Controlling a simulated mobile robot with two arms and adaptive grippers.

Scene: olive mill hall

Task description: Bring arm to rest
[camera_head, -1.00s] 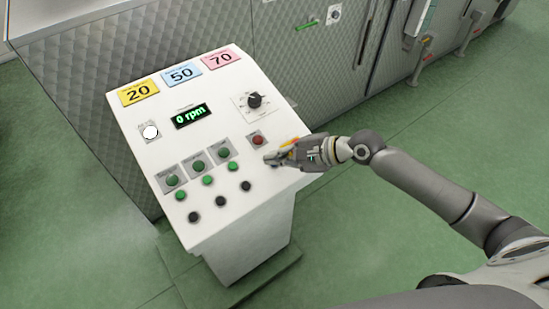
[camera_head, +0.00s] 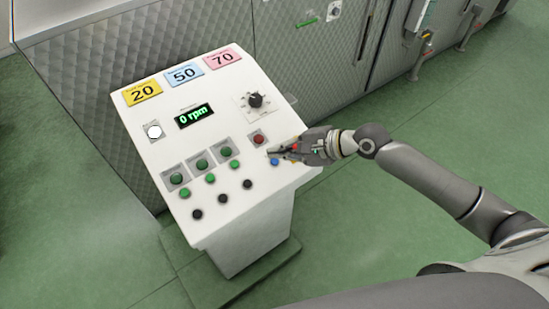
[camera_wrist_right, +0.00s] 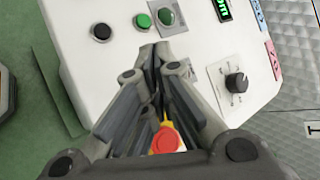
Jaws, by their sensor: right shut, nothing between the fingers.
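My right gripper (camera_head: 275,153) is over the right edge of a white control panel (camera_head: 225,205). Its fingers are shut with nothing between them. The right wrist view shows the closed fingers (camera_wrist_right: 154,62) pointing at the panel face. I cannot tell whether the fingertips touch the panel. A red button (camera_head: 258,139) is just up and left of the fingertips, and a blue button (camera_head: 274,162) is just below them. In the right wrist view a red round knob with yellow (camera_wrist_right: 165,140) shows behind the fingers, partly hidden. My left gripper is not in view.
The panel carries a display reading 0 rpm (camera_head: 194,116), a black dial (camera_head: 255,100), a white button (camera_head: 153,132), and several green and black buttons. Cards 20, 50 and 70 line its top. Metal cabinets stand behind. Green floor (camera_head: 380,235) lies clear at the right.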

